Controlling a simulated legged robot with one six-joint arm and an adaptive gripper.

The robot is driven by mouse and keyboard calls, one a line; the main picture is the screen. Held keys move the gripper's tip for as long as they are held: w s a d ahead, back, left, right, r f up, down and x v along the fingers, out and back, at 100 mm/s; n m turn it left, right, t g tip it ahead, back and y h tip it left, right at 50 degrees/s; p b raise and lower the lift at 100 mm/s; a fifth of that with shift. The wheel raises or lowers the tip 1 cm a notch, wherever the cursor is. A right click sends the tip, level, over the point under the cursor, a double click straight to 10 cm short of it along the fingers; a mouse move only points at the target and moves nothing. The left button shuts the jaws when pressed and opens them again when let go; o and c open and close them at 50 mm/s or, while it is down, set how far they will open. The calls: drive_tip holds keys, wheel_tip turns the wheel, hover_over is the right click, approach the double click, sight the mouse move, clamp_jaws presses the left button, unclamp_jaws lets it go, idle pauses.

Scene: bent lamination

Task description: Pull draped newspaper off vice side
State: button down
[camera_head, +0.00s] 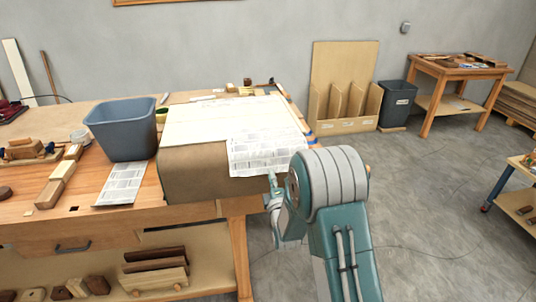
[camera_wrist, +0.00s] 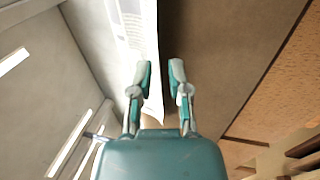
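A printed newspaper sheet (camera_head: 265,152) drapes over the near right corner of the bench top, and its lower edge hangs over a brown covering (camera_head: 195,172). My gripper (camera_head: 272,184) is at the hanging lower edge of this sheet, partly hidden by my arm. In the wrist view my gripper (camera_wrist: 161,72) is open, with a gap between its two fingers. The newspaper (camera_wrist: 134,35) passes behind the left finger, and its edge shows in the gap. I cannot tell whether the fingers touch it. No vice is clearly recognisable.
A grey-blue bin (camera_head: 122,128) stands on the workbench beside another newspaper sheet (camera_head: 122,184). A pale board (camera_head: 205,122) lies behind the draped sheet. Wood blocks (camera_head: 58,180) lie at the left. The floor (camera_head: 430,200) to the right is mostly clear, with a thin cable.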

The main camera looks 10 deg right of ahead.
drive_tip(key=shift+r, duration=0.1)
idle(0.7)
drive_tip(key=s+r, duration=0.3)
drive_tip(key=r, duration=0.1)
drive_tip(key=shift+s+r, duration=0.35)
idle(0.5)
